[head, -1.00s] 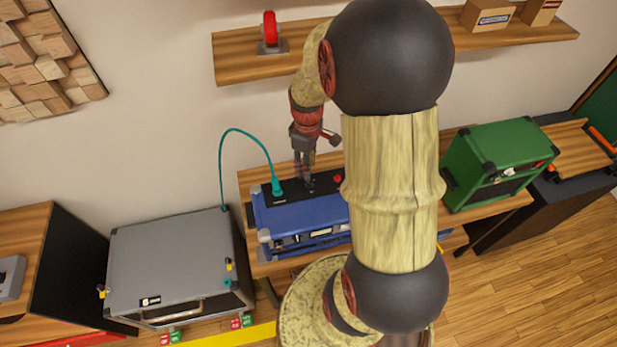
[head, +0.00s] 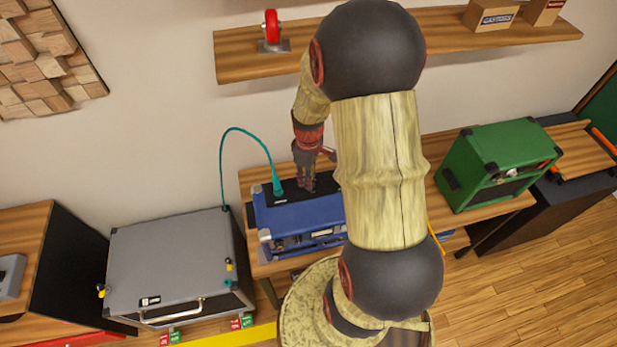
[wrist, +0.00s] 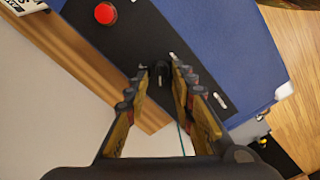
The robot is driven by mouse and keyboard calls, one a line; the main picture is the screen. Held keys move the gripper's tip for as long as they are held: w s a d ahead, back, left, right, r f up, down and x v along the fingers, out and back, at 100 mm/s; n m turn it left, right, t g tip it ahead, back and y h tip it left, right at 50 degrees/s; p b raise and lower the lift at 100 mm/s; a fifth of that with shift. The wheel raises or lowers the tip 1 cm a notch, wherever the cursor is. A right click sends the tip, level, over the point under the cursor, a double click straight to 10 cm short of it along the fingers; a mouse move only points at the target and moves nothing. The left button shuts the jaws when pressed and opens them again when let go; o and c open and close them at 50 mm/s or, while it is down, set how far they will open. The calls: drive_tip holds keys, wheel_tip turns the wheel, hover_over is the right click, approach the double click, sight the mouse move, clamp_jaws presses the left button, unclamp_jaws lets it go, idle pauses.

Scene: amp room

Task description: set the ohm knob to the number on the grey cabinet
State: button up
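The blue amp (head: 305,222) stands on a wooden bench, with a black panel (wrist: 125,42) along its top. A small black knob (wrist: 163,75) with a pale mark rises from this panel in the wrist view; I take it to be the ohm knob. My gripper (wrist: 161,71) is open, with one fingertip on each side of the knob and small gaps visible. In the head view my gripper (head: 307,188) is low at the amp's top and hides the knob. The grey cabinet (head: 175,255) stands to the left. Its small front label (head: 150,301) is too small to read.
A red button (wrist: 105,13) sits on the same panel. A teal cable plugs (head: 278,188) into the panel left of my gripper. A green amp (head: 497,165) stands to the right. A wall shelf (head: 350,48) with a red-wheeled caster (head: 271,28) hangs above.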

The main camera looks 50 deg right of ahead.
clamp_jaws()
drive_tip(key=shift+m, duration=0.3)
drive_tip(key=m, duration=0.4)
drive_tip(key=shift+d+m+p, duration=0.15)
drive_tip(key=shift+m+p, duration=0.15)
drive_tip(key=shift+p, duration=0.1)
drive_tip(key=m, duration=0.4)
drive_tip(key=shift+d+m+p, duration=0.15)
drive_tip(key=shift+m+p, duration=0.15)
drive_tip(key=m, duration=0.5)
drive_tip(key=shift+s+d, duration=0.15)
drive_tip(key=m+p, duration=0.1)
drive_tip(key=m, duration=0.4)
drive_tip(key=shift+s, duration=0.15)
